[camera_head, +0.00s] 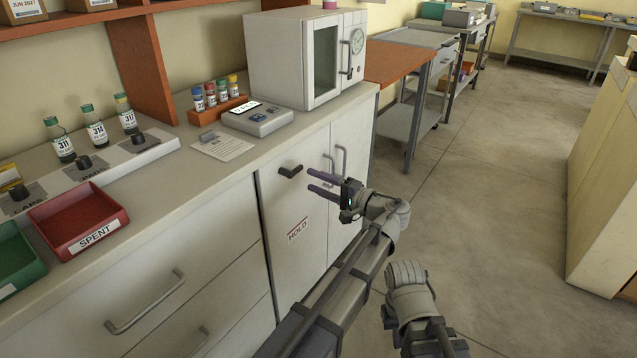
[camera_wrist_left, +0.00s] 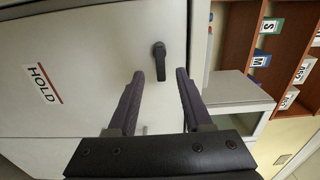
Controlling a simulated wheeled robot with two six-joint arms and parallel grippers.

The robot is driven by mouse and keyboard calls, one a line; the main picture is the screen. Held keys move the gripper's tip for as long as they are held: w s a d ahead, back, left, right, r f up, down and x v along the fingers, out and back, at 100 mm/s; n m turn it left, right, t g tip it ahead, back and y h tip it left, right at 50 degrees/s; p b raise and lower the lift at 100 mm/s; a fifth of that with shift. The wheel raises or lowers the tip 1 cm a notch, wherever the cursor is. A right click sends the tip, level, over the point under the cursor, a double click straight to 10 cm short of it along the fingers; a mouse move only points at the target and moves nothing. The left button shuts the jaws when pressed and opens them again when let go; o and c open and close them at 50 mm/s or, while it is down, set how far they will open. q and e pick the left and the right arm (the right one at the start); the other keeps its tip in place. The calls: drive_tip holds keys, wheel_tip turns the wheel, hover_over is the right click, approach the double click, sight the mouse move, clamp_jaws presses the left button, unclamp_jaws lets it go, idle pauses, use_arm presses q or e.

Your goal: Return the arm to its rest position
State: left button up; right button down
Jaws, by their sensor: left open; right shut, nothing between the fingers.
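My left gripper (camera_head: 318,184) is open and empty in front of the cabinet door (camera_head: 298,250) marked HOLD. In the head view its two dark fingers point left, close to a black lever handle (camera_head: 290,171) on the door. In the left wrist view the spread fingers of my left gripper (camera_wrist_left: 160,80) point towards the handle (camera_wrist_left: 159,60), which shows beyond the gap between them. They appear apart from it. The HOLD label (camera_wrist_left: 42,83) shows at the left there. My right arm shows low in the head view, but its gripper cannot be made out.
The counter holds a white incubator (camera_head: 280,62), a small device (camera_head: 258,118), a rack of vials (camera_head: 217,110), bottles, a red SPENT tray (camera_head: 80,222) and a green tray (camera_head: 15,260). Drawer handles (camera_head: 145,305) stick out below. The floor (camera_head: 490,230) to the right is clear.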

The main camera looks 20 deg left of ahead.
use_arm(q)
drive_tip(key=shift+f, duration=0.1)
drive_tip(key=s+a+f+n+g+h, duration=0.1)
drive_tip(key=s+a+f+g+h, duration=0.15)
drive_tip(key=s+f+h, duration=0.55)
drive_tip(key=s+a+f+n+g+h, duration=0.1)
drive_tip(key=s+f+n+g+h, duration=0.15)
drive_tip(key=s+f, duration=0.6)
drive_tip(key=s+d+f+m+g+h, duration=0.1)
drive_tip(key=s+d+f+m+h, duration=0.2)
drive_tip(key=d, duration=0.5)
drive_tip(key=s+d+f+h, duration=0.2)
drive_tip(key=s+d, duration=0.3)
drive_tip(key=d, duration=0.4)
wheel_tip(320, 180, up, 32)
drive_tip(key=p, duration=3.2)
drive_tip(key=shift+s+d+r+p, duration=0.2)
drive_tip(key=shift+s+d+p, duration=0.05)
drive_tip(key=shift+s+p, duration=0.1)
drive_tip(key=shift+m, duration=0.25)
